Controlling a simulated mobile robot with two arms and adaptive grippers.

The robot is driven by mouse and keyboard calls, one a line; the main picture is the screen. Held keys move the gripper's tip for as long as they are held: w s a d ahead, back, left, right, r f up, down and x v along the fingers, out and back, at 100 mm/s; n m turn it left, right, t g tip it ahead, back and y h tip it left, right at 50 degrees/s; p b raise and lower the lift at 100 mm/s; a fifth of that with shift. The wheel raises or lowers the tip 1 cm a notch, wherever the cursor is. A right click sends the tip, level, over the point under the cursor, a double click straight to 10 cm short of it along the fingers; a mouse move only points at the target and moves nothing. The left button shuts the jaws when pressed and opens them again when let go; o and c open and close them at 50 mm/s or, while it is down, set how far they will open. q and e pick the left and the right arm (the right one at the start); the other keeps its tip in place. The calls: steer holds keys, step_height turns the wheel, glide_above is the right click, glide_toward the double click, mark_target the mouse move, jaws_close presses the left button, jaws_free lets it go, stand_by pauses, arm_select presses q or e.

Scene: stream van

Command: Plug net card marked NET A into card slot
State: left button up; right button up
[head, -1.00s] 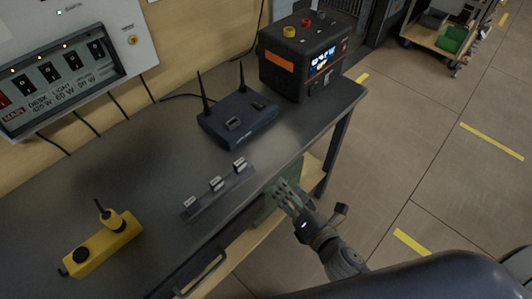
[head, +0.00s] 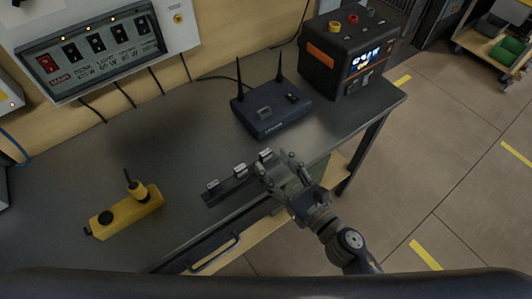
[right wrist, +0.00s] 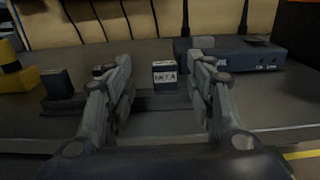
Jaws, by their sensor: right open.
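The net card marked NET A (right wrist: 165,76) stands upright in a dark rack (right wrist: 158,102), between my right gripper's open fingers in the right wrist view. In the head view it seems to be the rightmost of three cards (head: 265,155). My right gripper (head: 277,162) is open at the rack's right end; it also shows in the right wrist view (right wrist: 160,66). The fingers look apart from the card. The dark router (head: 272,120) with two antennas stands behind the rack, with a raised slot-like piece (head: 264,111) on top. My left gripper is not in view.
A yellow device (head: 126,212) lies left on the dark worktop (head: 70,165). A black power box (head: 346,55) with an orange panel stands at the back right. A switch panel (head: 95,50) is on the wall.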

mark_target(268, 156)
steer(key=x, duration=0.1)
steer(key=p+x, duration=0.1)
steer(key=x, duration=0.3)
steer(key=shift+w+d+f, duration=0.15)
steer(key=shift+w+f, duration=0.1)
steer(key=c, duration=0.9)
